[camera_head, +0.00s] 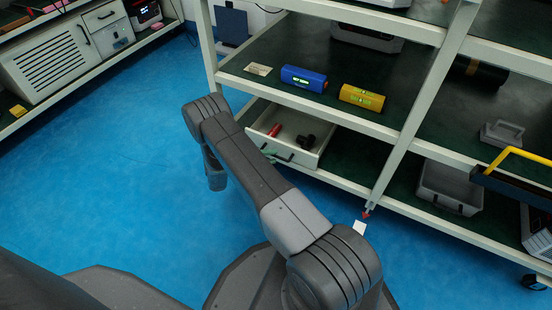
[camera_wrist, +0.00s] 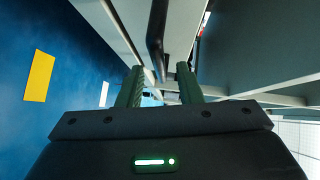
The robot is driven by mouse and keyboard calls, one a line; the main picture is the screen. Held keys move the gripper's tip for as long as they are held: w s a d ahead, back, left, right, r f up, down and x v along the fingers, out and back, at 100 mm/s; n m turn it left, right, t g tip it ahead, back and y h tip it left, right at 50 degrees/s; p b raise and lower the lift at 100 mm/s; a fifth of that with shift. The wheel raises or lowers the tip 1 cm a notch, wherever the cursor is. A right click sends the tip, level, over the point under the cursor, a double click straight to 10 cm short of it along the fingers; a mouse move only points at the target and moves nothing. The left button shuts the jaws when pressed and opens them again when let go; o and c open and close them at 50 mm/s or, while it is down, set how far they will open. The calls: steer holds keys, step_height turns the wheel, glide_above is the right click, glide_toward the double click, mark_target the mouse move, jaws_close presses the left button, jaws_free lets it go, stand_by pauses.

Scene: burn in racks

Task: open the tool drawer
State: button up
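The tool drawer (camera_head: 318,158) is in the lower level of the right rack in the head view. It stands pulled out, with its inside showing. A red item (camera_head: 274,130) and a black item (camera_head: 306,141) lie in it. Its dark handle (camera_head: 280,154) is on the front panel. My gripper is mostly hidden behind my arm there, with a bit of green finger near the handle. In the wrist view my gripper (camera_wrist: 160,72) has its two green fingers apart. The dark handle bar (camera_wrist: 156,35) shows between and beyond them, with gaps on both sides.
A blue case (camera_head: 303,79) and a yellow case (camera_head: 362,97) sit on the shelf above the drawer. A rack post (camera_head: 420,100) stands right of it. A grey bin (camera_head: 450,187) is farther right. Blue floor (camera_head: 130,150) is clear at left.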

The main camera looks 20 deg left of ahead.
steer(key=shift+x, duration=1.45)
steer(key=shift+c, duration=0.3)
jaws_close()
steer(key=shift+s, duration=0.1)
